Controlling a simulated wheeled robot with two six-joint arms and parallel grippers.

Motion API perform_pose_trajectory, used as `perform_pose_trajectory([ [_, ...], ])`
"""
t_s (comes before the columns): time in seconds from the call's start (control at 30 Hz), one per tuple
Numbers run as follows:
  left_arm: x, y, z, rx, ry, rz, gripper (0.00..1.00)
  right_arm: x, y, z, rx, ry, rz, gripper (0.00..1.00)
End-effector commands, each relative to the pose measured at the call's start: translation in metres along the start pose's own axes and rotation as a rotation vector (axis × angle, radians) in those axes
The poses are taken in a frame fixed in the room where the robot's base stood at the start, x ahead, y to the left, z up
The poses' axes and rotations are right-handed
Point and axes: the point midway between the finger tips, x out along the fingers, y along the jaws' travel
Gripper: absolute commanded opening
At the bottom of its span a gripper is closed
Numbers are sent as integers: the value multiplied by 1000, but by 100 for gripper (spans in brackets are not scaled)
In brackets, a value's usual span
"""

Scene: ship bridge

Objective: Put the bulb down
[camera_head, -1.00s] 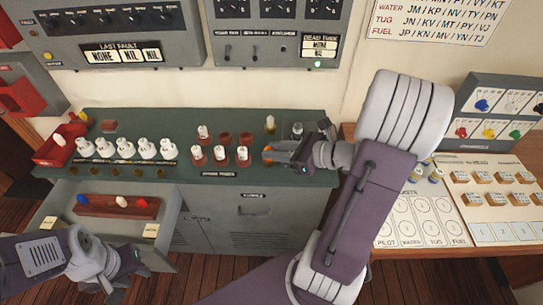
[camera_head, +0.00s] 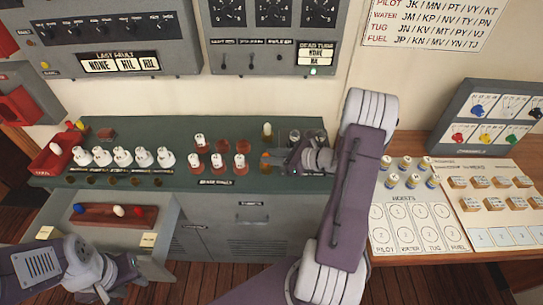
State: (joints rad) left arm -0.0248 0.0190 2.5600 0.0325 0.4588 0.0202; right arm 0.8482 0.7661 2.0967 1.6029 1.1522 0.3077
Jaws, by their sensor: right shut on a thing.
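My right gripper (camera_head: 272,160) is shut on a small amber bulb (camera_head: 265,158) near the right end of the green counter (camera_head: 225,126). The jaws cover most of the bulb, and I cannot tell whether its base touches the counter. A pale upright bulb (camera_head: 267,130) stands just behind it.
Several white bulbs (camera_head: 122,157) stand in a row at the counter's left, beside a red tray (camera_head: 52,158). The open drawer (camera_head: 75,233) holds a brown rack (camera_head: 117,214). A wooden desk (camera_head: 440,248) with cards and small pots is at the right.

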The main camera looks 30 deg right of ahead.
Motion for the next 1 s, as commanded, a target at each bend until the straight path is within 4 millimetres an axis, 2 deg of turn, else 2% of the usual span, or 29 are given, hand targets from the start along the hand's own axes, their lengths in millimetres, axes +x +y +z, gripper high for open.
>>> perform_pose_trajectory([
  [0.23, 6, 0, 1, 0, 0, 0, 36, 2, 0, -6, 1, 0, 0, 0],
  [0.27, 5, 0, 1, 0, 0, 0, 36, 2, 0, -5, 0, 0, 0, 30],
  [0.3, 5, 0, 0, 0, 0, 0, 36, 2, 0, -4, 0, 0, 0, 41],
  [0.33, 4, 0, 0, 0, 0, 0, 36, 2, 0, -4, 1, 0, 0, 46],
  [0.6, 4, 0, 0, 0, 0, 0, 36, 2, 0, -4, 1, 0, 0, 46],
  [0.73, -2, 0, 0, 0, 0, 0, 36, -4, 0, 2, 1, 0, -2, 46],
  [0.87, 2, 0, 0, 0, 0, 0, 36, -31, -2, 0, 1, -1, -7, 46],
  [1.0, 3, 0, 0, 0, 0, 0, 36, -68, -2, 0, 0, 0, -7, 46],
])
